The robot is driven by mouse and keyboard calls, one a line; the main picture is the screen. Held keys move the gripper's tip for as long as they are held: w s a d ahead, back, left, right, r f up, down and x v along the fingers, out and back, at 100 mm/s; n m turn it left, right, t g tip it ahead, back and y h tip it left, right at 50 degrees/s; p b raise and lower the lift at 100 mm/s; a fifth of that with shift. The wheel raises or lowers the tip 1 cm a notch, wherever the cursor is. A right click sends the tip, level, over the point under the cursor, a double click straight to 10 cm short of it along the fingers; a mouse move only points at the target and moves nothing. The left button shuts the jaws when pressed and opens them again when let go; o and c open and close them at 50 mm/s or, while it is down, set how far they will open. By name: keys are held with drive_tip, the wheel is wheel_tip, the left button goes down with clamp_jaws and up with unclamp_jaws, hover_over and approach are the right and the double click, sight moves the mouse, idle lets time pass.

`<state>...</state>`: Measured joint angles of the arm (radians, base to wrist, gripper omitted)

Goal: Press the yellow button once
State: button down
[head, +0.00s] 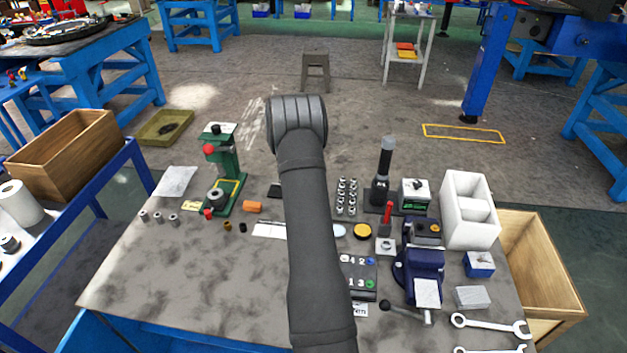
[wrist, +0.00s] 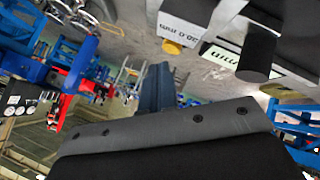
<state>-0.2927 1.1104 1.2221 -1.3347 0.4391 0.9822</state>
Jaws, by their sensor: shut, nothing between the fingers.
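I cannot make out a yellow button for certain in either view. A dark button panel (head: 362,270) with the numbers 1 to 4 lies on the table, partly hidden by my arm. Its white, blue and green buttons show. The spot by the number 1 is covered by my arm. My gripper is hidden in the head view. In the wrist view my gripper (wrist: 155,85) is shut and empty, with its grey body filling the bottom. It is clear of the panel, which I cannot identify in that view.
A yellow disc (head: 362,231) lies above the panel. A blue vise (head: 420,268) with a lever stands to its right. A green press (head: 222,165) stands at the left. A white block (head: 468,205) and a wooden crate (head: 540,262) are at the right. The front left table is clear.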

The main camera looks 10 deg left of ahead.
drive_tip(key=shift+f, duration=0.2)
idle(0.6)
drive_tip(key=shift+f, duration=0.25)
drive_tip(key=shift+f, duration=0.45)
idle(0.9)
drive_tip(key=shift+r, duration=0.85)
drive_tip(key=shift+r, duration=2.55)
